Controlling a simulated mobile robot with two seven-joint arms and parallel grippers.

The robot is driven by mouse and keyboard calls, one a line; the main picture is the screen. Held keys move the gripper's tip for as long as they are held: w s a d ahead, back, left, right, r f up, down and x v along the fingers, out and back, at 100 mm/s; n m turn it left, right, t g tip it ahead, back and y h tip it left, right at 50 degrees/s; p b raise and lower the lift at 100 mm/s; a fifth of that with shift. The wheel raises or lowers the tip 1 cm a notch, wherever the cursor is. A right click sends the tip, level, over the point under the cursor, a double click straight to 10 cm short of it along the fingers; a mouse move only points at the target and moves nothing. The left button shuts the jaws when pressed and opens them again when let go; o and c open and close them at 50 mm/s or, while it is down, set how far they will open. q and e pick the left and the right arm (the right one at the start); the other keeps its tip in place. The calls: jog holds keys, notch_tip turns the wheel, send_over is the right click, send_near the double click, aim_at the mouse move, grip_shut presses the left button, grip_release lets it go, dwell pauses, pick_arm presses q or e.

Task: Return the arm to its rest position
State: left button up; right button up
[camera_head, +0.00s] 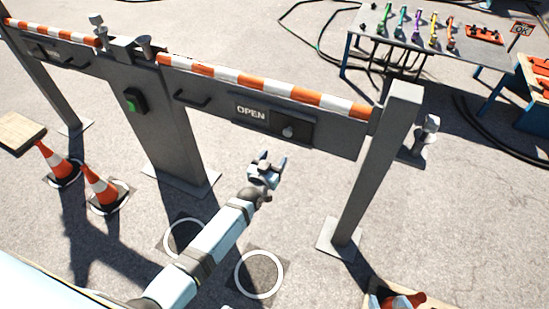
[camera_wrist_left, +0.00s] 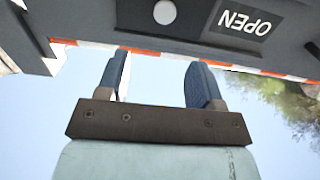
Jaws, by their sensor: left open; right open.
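My left gripper (camera_head: 272,160) is open and empty in the head view, below and in front of the grey barrier panel marked OPEN (camera_head: 251,113). A gap separates its fingers from the panel, as far as I can tell. In the left wrist view my left gripper (camera_wrist_left: 158,78) has its two blue fingers apart with nothing between them. The OPEN sign (camera_wrist_left: 243,22) appears upside down above them, with a round white knob (camera_wrist_left: 165,12) beside it. My left arm reaches in from the lower left. My right gripper is not in view.
A grey post (camera_head: 373,170) stands right of the gripper. The barrier's wide column (camera_head: 165,130) stands to its left. Traffic cones (camera_head: 100,186) stand at the left. A table (camera_head: 440,45) with coloured items is at the back right. Open pavement lies around the white floor rings (camera_head: 260,274).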

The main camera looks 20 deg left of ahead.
pick_arm(q)
jog(key=shift+s, duration=0.35)
pick_arm(e)
jog(key=shift+s, duration=0.3)
pick_arm(q)
jog(key=shift+w+f, duration=0.1)
pick_arm(e)
jog(key=shift+w+r, duration=0.1)
jog(key=shift+w, duration=0.15)
pick_arm(q)
jog(key=s+r+g+p, duration=0.2)
jog(key=s+r+p, duration=0.1)
jog(key=s, duration=0.7)
jog(key=s+r+m+g+h+p, duration=0.1)
jog(key=s+r+g+p, duration=0.1)
jog(key=s, duration=0.9)
jog(key=s+d+r+m+g+p, duration=0.1)
jog(key=s+r+g+p, duration=0.2)
jog(key=s+p, duration=0.3)
jog(key=s+r, duration=0.1)
jog(key=s, duration=0.3)
jog(key=shift+s+r+h, duration=0.25)
jog(key=shift+r+h, duration=0.05)
jog(key=shift+r, duration=0.05)
pick_arm(e)
notch_tip(320, 180, up, 10)
jog(key=shift+s+d, duration=0.35)
